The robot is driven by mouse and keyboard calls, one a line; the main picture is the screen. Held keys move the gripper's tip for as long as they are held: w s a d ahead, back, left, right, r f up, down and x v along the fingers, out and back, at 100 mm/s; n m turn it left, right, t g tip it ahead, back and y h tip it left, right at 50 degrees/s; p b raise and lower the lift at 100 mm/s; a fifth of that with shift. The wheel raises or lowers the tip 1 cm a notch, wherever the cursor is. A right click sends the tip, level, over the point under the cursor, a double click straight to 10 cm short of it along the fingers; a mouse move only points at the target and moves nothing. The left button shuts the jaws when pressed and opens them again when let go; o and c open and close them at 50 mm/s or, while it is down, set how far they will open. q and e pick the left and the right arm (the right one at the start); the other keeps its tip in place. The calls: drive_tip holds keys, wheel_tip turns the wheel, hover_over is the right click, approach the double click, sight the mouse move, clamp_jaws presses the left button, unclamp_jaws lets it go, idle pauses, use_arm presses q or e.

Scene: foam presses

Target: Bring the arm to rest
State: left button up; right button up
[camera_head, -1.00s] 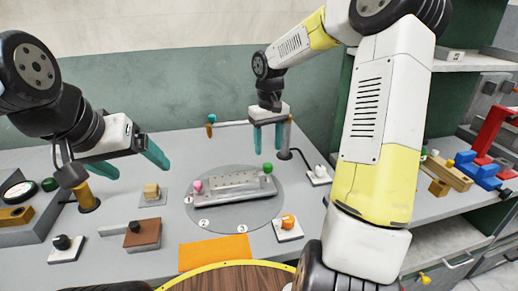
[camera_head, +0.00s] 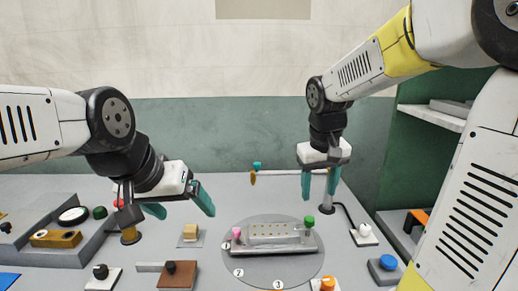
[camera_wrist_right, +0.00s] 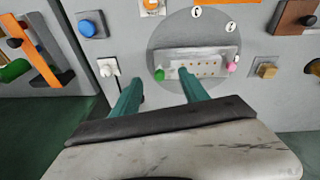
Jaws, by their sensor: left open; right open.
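My left gripper (camera_head: 179,209) hangs at the left in the head view, with its two teal fingers apart and nothing between them. It is over the table near a yellow block on a small plate (camera_head: 190,232). My right gripper (camera_head: 320,188) points down with its teal fingers apart and empty, behind and above the right end of the grey fixture (camera_head: 275,246). In the right wrist view its fingers (camera_wrist_right: 160,92) are spread, and the fixture (camera_wrist_right: 200,54) lies beyond them. The fixture has a pink knob and a green knob and stands on a round plate (camera_head: 240,268).
A post with a horizontal bar (camera_head: 280,173) stands behind the right gripper. A white knob box (camera_head: 364,236), a blue button (camera_head: 388,264) and an orange button (camera_head: 327,284) are at the right. A brown block (camera_head: 178,276) is at front left. Shelving (camera_head: 430,180) stands at the right.

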drive_tip(key=s+a+r+m+t+y, duration=0.1)
drive_tip(key=s+r+t+y, duration=0.1)
drive_tip(key=s, duration=1.1)
drive_tip(key=shift+a+r+m+t+y, duration=0.15)
drive_tip(key=shift+r+m+t+y, duration=0.2)
drive_tip(key=shift+r+t, duration=0.45)
drive_tip(key=shift+f, duration=0.15)
